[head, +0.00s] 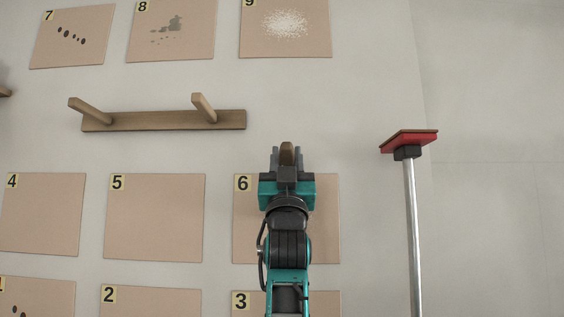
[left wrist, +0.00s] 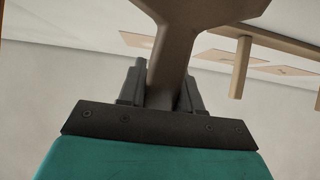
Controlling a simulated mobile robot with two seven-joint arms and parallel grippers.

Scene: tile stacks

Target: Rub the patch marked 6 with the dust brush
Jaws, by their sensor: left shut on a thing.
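The patch marked 6 (head: 326,222) is a tan square panel on the pale wall, in the middle of the head view. My left gripper (head: 287,157) and arm hide its middle; its visible parts look plain. The left gripper is shut on a brown thing, seemingly the dust brush (head: 287,148), which shows end-on just above the patch's top edge. In the left wrist view the brush (left wrist: 178,55) has a brown handle that widens at the top, between the dark fingers (left wrist: 160,88). Its bristles are not visible. I cannot tell whether it touches the wall. My right gripper is not in view.
A wooden rail (head: 165,121) with two empty pegs is on the wall, upper left of the gripper. A pole with a red pad (head: 413,141) stands to the right. Patches 5 (head: 155,218), 4 (head: 42,215) look plain; 7, 8 and 9 (head: 285,25) carry marks.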

